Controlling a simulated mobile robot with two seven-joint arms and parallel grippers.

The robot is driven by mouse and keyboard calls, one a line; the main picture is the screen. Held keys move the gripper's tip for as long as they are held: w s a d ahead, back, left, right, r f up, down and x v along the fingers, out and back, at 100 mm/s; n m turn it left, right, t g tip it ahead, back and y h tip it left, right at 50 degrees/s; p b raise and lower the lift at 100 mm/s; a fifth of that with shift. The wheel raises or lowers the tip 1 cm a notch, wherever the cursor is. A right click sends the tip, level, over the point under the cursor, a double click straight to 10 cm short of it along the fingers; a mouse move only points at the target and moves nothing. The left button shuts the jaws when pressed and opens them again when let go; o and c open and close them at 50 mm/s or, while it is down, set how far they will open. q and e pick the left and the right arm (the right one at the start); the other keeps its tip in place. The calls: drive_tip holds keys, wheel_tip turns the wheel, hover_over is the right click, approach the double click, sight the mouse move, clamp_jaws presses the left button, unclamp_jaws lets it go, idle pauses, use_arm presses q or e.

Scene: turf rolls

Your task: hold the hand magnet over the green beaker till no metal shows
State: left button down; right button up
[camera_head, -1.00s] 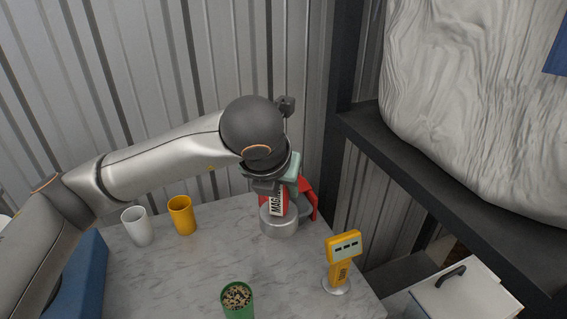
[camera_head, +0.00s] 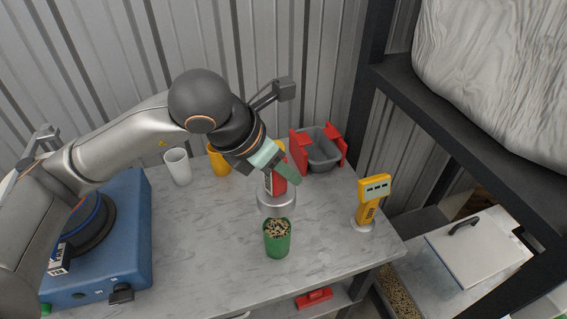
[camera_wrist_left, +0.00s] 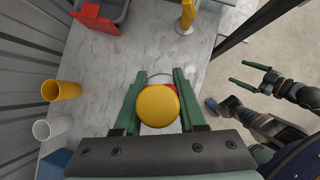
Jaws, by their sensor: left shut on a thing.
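My left gripper (camera_head: 283,172) is shut on the hand magnet, which has a red handle and a wide silver disc (camera_head: 276,201). In the left wrist view the magnet's round yellow top (camera_wrist_left: 158,105) sits between the green fingers (camera_wrist_left: 157,98). The green beaker (camera_head: 277,247) stands upright on the marble table, with speckled pale and dark bits in it. The disc is above the beaker's far rim in the head view; the exact gap is unclear. The beaker is hidden in the wrist view. My right gripper (camera_wrist_left: 254,73) is open and empty, off to the right there.
A white cup (camera_head: 178,168) and an orange cup (camera_head: 218,160) stand at the back left. A grey bin with red sides (camera_head: 322,152) is behind the magnet. A yellow meter (camera_head: 371,201) stands right of the beaker. A blue appliance (camera_head: 130,235) fills the left.

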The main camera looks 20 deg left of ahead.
sight(283, 192)
use_arm(q)
drive_tip(key=shift+f+b, duration=1.6)
drive_tip(key=shift+f, duration=1.55)
drive_tip(key=shift+r, duration=0.1)
drive_tip(key=shift+r+p, duration=2.25)
drive_tip(key=shift+r, duration=1.7)
drive_tip(key=shift+s+f, duration=0.1)
